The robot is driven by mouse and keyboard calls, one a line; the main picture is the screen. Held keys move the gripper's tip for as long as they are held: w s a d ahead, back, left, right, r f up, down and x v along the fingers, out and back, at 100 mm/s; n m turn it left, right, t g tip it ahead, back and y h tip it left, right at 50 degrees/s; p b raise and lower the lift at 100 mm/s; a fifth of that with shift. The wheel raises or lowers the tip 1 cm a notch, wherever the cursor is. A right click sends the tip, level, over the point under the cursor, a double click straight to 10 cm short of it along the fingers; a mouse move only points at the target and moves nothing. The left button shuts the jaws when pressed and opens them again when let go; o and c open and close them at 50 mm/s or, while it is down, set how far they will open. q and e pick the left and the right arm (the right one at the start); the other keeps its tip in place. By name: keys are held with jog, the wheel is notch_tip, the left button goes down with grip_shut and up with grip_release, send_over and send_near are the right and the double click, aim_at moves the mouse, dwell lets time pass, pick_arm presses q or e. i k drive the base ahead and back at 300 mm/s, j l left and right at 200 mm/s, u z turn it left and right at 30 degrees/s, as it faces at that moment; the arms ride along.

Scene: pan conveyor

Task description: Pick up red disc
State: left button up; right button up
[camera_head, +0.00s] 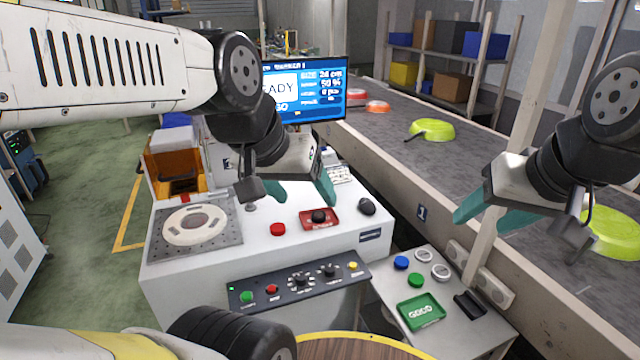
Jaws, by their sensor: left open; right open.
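A small red disc (277,229) lies flat on the white top of the machine table (235,248), left of a red tray (334,222) with a dark round piece (319,215) on it. My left gripper (298,193) hangs above and behind the disc in the picture, its teal fingers spread and empty, apart from the disc. My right gripper (487,212) is open and empty, out to the right by the conveyor's near edge.
A round fixture (195,225) stands left on the table, and a black mouse (367,206) right. A control panel (300,285) fronts it. A lower side table holds a blue disc (401,262), metal rings and a green tray (420,311). The conveyor (395,140) carries green and red pans.

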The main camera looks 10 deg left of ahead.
aim_at(278, 229)
jog(key=i+j+u, duration=0.15)
jog(key=j+u, duration=0.2)
jog(key=i+j+u, duration=0.15)
jog(key=u, duration=0.2)
jog(key=i+j+u, duration=0.2)
jog(key=u, duration=0.15)
